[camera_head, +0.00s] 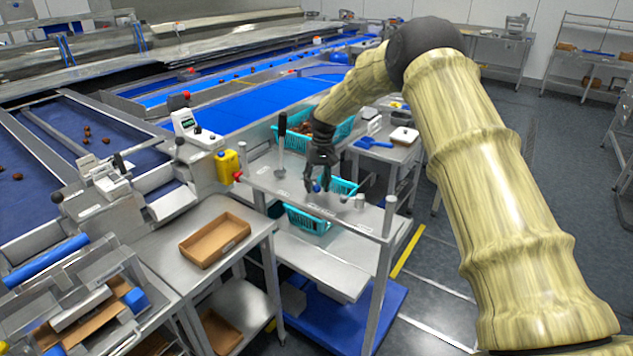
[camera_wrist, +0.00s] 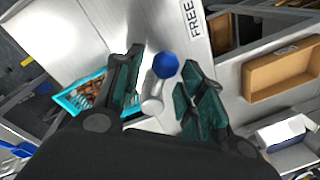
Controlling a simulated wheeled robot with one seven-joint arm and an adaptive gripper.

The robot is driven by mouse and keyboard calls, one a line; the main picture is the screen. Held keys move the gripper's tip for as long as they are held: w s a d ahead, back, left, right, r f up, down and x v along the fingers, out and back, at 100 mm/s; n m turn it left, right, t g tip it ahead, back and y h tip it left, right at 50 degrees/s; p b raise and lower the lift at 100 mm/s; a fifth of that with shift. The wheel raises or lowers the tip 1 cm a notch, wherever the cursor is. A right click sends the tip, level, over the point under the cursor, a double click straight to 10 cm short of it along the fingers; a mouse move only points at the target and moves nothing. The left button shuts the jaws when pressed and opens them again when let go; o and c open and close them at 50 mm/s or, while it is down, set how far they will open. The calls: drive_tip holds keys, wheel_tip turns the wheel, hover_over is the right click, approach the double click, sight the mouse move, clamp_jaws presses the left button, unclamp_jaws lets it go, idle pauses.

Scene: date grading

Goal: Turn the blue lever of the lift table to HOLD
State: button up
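The lift table (camera_head: 270,184) is a grey metal stand with a flat top. Its lever ends in a blue ball knob (camera_wrist: 165,65) on a pale metal stem (camera_wrist: 152,97); the knob also shows small in the head view (camera_head: 317,187). My gripper (camera_head: 320,178) is over the table top, pointing down at the lever. In the wrist view its dark fingers (camera_wrist: 163,60) are apart, with the knob and stem between them in the picture. I see no finger touching the knob. A FREE label (camera_wrist: 190,17) lies beyond the knob. I cannot read a HOLD label.
A second lever with a black handle (camera_head: 282,126) stands upright at the table's back left. Small metal cylinders (camera_head: 360,201) and a post (camera_head: 389,215) stand to the right. Teal baskets (camera_head: 306,221) and a cardboard tray (camera_head: 215,239) are nearby.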

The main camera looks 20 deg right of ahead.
drive_tip(key=shift+c, duration=0.2)
clamp_jaws()
drive_tip(key=shift+a, duration=0.1)
drive_tip(key=shift+a+m, duration=0.1)
drive_tip(key=shift+m, duration=0.2)
drive_tip(key=m, duration=0.1)
drive_tip(key=a+m, duration=0.1)
drive_tip(key=m, duration=0.2)
drive_tip(key=shift+w+a+t, duration=0.2)
drive_tip(key=shift+w+t, duration=0.05)
drive_tip(key=shift+t, duration=0.05)
drive_tip(key=m, duration=0.3)
drive_tip(key=a+m, duration=0.1)
drive_tip(key=m, duration=0.1)
drive_tip(key=shift+w+a+r+b, duration=0.1)
drive_tip(key=shift+w+b, duration=0.2)
drive_tip(key=shift+w, duration=0.1)
drive_tip(key=m, duration=0.1)
drive_tip(key=w+m, duration=0.1)
drive_tip(key=m, duration=0.1)
drive_tip(key=a+m+h, duration=0.1)
drive_tip(key=m, duration=0.1)
drive_tip(key=shift+w+t, duration=0.3)
drive_tip(key=shift+w, duration=0.05)
drive_tip(key=shift+w+m, duration=0.25)
drive_tip(key=shift+m, duration=0.65)
drive_tip(key=shift+w+m, duration=0.3)
drive_tip(key=shift+m, duration=0.6)
drive_tip(key=shift+w+m, duration=0.25)
drive_tip(key=shift+m, duration=0.65)
